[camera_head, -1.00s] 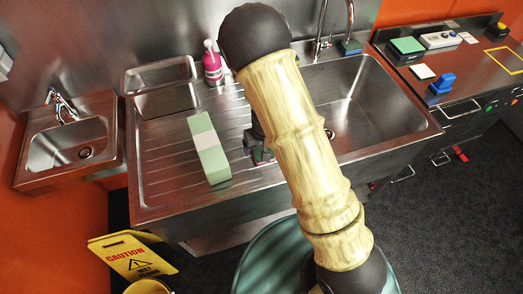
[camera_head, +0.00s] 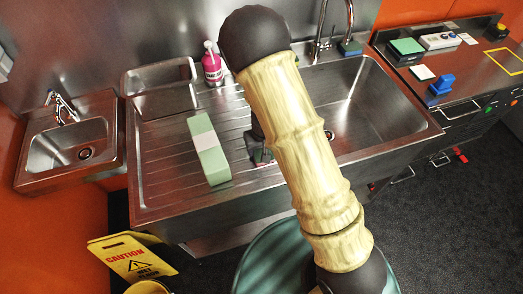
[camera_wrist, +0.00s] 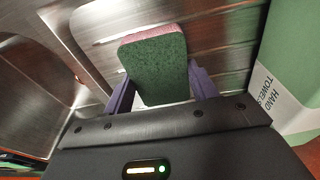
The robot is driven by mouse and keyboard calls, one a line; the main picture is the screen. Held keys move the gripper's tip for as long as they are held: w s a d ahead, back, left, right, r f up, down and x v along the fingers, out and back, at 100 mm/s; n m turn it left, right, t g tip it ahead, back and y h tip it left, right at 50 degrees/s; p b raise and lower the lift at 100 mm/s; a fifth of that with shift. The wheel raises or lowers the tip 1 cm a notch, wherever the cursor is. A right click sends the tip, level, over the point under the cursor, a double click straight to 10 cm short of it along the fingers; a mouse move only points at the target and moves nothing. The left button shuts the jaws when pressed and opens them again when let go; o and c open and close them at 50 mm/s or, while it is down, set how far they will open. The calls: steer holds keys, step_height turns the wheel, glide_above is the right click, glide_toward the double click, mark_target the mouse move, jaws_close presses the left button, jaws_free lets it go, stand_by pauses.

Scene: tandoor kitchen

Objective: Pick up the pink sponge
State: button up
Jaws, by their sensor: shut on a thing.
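The pink sponge (camera_wrist: 155,68) stands between my gripper's purple fingers in the wrist view. Its broad face towards the camera is dark green, and its pink layer shows along the top edge. My gripper (camera_wrist: 158,80) is shut on it, one finger at each side. In the head view my gripper (camera_head: 261,154) is low over the ribbed drainboard, mostly hidden behind my arm. The sponge cannot be made out clearly there. Whether it touches the drainboard cannot be told.
A pale green hand towel box (camera_head: 208,148) lies on the drainboard (camera_head: 165,185) just left of my gripper. A pink bottle (camera_head: 212,66) stands behind. The deep sink basin (camera_head: 365,110) is to the right. A yellow caution sign (camera_head: 130,258) stands on the floor.

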step_height(320, 180, up, 18)
steer(key=p, duration=0.4)
stand_by(0.5)
steer(key=o, duration=0.4)
steer(key=c, duration=0.4)
steer(key=shift+o, duration=0.2)
steer(key=w+d+f+m, duration=0.1)
steer(key=w+d+f, duration=0.2)
steer(key=d+f, duration=0.4)
steer(key=w+d+f+m, duration=0.2)
steer(key=d+f, duration=0.5)
steer(key=d, duration=0.6)
steer(key=shift+w+d+f, duration=0.25)
steer(key=shift+w+f, duration=0.1)
steer(key=shift+w, duration=0.4)
